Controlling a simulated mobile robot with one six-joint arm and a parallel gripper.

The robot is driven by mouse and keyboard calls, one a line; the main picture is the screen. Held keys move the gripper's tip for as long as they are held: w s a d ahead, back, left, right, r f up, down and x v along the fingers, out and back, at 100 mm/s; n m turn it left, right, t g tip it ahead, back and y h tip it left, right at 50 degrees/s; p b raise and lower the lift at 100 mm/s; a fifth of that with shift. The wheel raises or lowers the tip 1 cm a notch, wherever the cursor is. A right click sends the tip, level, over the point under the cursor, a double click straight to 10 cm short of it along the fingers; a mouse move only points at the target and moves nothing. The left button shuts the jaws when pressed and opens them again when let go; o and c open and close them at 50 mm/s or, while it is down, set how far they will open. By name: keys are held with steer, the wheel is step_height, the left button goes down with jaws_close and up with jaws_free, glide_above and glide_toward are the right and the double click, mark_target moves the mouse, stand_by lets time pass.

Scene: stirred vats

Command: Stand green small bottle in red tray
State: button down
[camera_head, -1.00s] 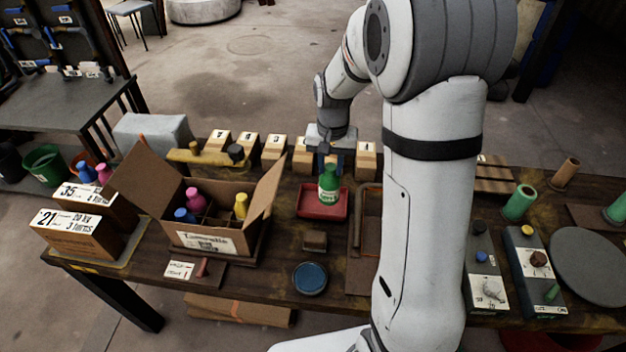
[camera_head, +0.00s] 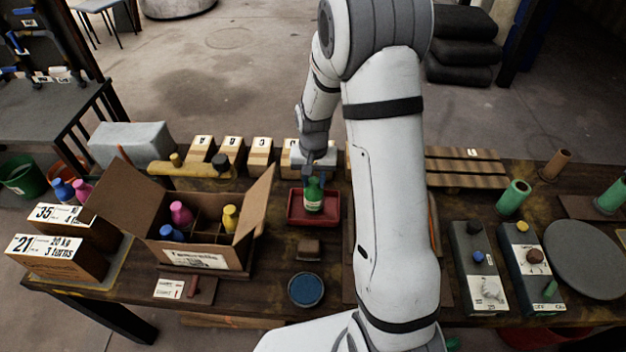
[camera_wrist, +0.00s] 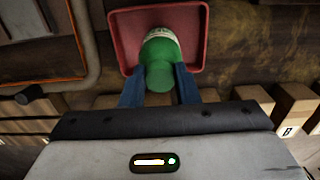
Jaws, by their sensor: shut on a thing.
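The green small bottle (camera_head: 313,196) is upright at the red tray (camera_head: 295,217), inside its outline in the head view. In the wrist view the green bottle (camera_wrist: 160,64) is seen from above, within the walls of the red tray (camera_wrist: 122,30). My gripper (camera_head: 318,178) is shut on the bottle's upper part, with a blue finger on each side of it; the fingers also show in the wrist view (camera_wrist: 160,88). I cannot tell whether the bottle's base touches the tray floor.
An open cardboard box (camera_head: 205,257) with several coloured bottles stands left of the tray. A small brown block (camera_head: 308,247) and a round blue-topped dish (camera_head: 306,289) lie in front. Several numbered wooden blocks (camera_head: 232,150) line the back edge. Control boxes (camera_head: 483,280) stand right.

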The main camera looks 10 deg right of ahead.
steer(key=shift+f, duration=0.45)
steer(key=shift+f, duration=0.15)
steer(key=c, duration=1.1)
jaws_free()
step_height(320, 180, up, 11)
steer(key=s+r+n+t, duration=0.1)
steer(key=s+r, duration=0.4)
steer(key=s, duration=0.5)
steer(key=s+r+n+t, duration=0.2)
steer(key=s+r, duration=0.4)
steer(key=s, duration=0.5)
steer(key=shift+s+n+b, duration=0.15)
steer(key=shift+n+b, duration=0.15)
